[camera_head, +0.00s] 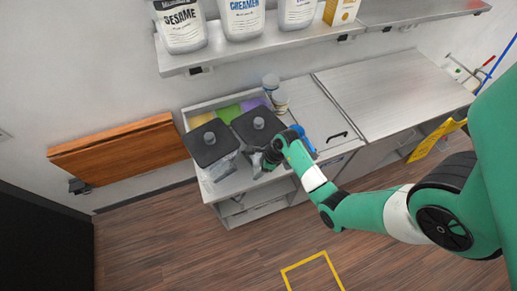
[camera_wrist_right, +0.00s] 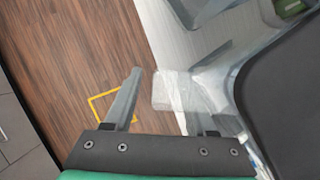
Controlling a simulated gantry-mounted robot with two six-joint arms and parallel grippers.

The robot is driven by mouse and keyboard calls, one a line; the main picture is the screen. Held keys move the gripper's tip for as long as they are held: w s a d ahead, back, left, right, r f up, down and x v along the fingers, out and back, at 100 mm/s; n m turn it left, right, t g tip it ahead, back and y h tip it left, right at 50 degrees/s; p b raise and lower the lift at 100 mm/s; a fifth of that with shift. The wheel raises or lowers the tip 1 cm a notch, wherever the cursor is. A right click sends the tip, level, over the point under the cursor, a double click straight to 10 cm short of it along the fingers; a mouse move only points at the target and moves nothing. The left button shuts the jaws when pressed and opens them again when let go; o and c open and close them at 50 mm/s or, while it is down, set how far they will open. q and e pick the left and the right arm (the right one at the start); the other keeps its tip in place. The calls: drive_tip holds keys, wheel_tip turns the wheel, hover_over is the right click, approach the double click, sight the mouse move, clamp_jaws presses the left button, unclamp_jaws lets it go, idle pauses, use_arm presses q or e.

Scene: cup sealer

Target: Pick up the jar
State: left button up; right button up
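Two clear, boxy jars with black square lids and grey knobs stand on the counter in the head view: a left jar (camera_head: 209,142) and a right jar (camera_head: 258,125). My right gripper (camera_head: 263,158) is low at the front of the right jar. In the right wrist view, my right gripper (camera_wrist_right: 160,95) has its fingers spread. A clear jar wall or corner (camera_wrist_right: 178,92) shows between or just beyond them; contact cannot be told. A black lid (camera_wrist_right: 287,95) fills the right side there. My left gripper is not in view.
Two small jars stand behind on the counter, including one pale jar (camera_head: 280,103). A wall shelf (camera_head: 210,57) above holds several large labelled jars. Green and purple items lie behind the lids. A brown wooden board (camera_head: 120,150) is on the wall at left.

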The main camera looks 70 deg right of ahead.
clamp_jaws()
idle(1.2)
drive_tip(key=shift+w+r, duration=0.1)
drive_tip(key=shift+r, duration=0.05)
